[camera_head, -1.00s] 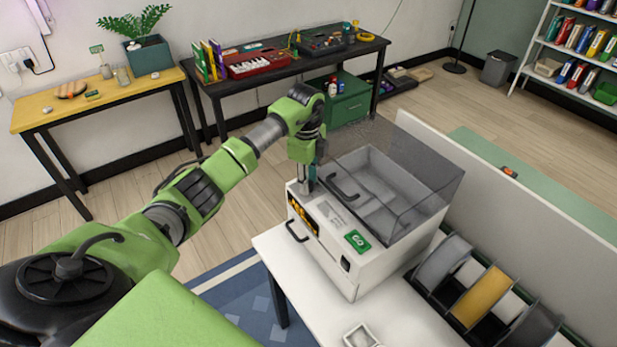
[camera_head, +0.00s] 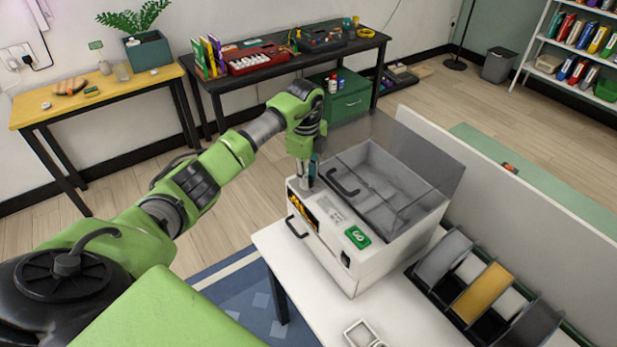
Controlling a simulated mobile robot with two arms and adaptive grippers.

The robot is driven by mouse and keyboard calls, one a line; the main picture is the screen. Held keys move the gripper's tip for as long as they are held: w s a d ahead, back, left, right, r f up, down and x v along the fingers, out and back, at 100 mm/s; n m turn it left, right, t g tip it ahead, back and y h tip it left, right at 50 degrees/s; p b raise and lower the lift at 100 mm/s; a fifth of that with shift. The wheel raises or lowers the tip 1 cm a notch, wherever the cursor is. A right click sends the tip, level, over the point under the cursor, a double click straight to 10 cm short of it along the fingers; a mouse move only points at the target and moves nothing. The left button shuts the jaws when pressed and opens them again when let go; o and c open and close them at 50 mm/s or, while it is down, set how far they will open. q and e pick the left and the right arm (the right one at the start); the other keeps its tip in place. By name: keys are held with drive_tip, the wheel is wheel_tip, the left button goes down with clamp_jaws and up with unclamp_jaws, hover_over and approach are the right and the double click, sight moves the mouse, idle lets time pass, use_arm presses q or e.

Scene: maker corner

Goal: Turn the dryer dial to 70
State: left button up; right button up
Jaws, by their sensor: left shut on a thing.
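The dryer (camera_head: 325,252) is a white box with a see-through lid (camera_head: 425,160) on the white table. Its front top edge carries a dark panel with orange marks (camera_head: 301,207), a printed label and a green tag (camera_head: 357,237) whose text I cannot read surely. My left gripper (camera_head: 306,186) points down onto the left front corner of the dryer's top, shut on the dial there. The fingers hide the dial, so its setting cannot be read. My right gripper is not in view.
A rack of spools (camera_head: 478,290) stands right of the dryer, before a low grey partition (camera_head: 530,215). A small white tray (camera_head: 362,335) lies at the white table's (camera_head: 305,300) front. A black bench (camera_head: 290,68) and a yellow table (camera_head: 100,100) stand behind, across open floor.

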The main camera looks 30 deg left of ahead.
use_arm(q)
drive_tip(key=m+b, duration=0.1)
drive_tip(key=m, duration=0.2)
drive_tip(key=shift+a+b, duration=0.1)
drive_tip(key=shift+b, duration=0.25)
drive_tip(key=m+b, duration=0.1)
drive_tip(key=m, duration=0.3)
drive_tip(key=shift+b, duration=0.35)
drive_tip(key=m+b, duration=0.1)
drive_tip(key=m, duration=0.2)
drive_tip(key=shift+a+m, duration=0.1)
drive_tip(key=shift+m, duration=0.3)
drive_tip(key=m+b, duration=0.1)
drive_tip(key=m, duration=0.2)
drive_tip(key=shift+m+h+b, duration=0.3)
drive_tip(key=shift+b, duration=0.05)
drive_tip(key=m+b, duration=0.1)
drive_tip(key=m, duration=0.2)
drive_tip(key=shift+m+g, duration=0.3)
drive_tip(key=m, duration=0.3)
drive_tip(key=shift+w+a+r+m+b, duration=0.1)
drive_tip(key=shift+m+b, duration=0.2)
drive_tip(key=shift+b, duration=0.05)
drive_tip(key=m, duration=0.3)
drive_tip(key=shift+w+m+b, duration=0.1)
drive_tip(key=shift+m+b, duration=0.3)
drive_tip(key=shift+m, duration=1.4)
drive_tip(key=shift+r, duration=0.1)
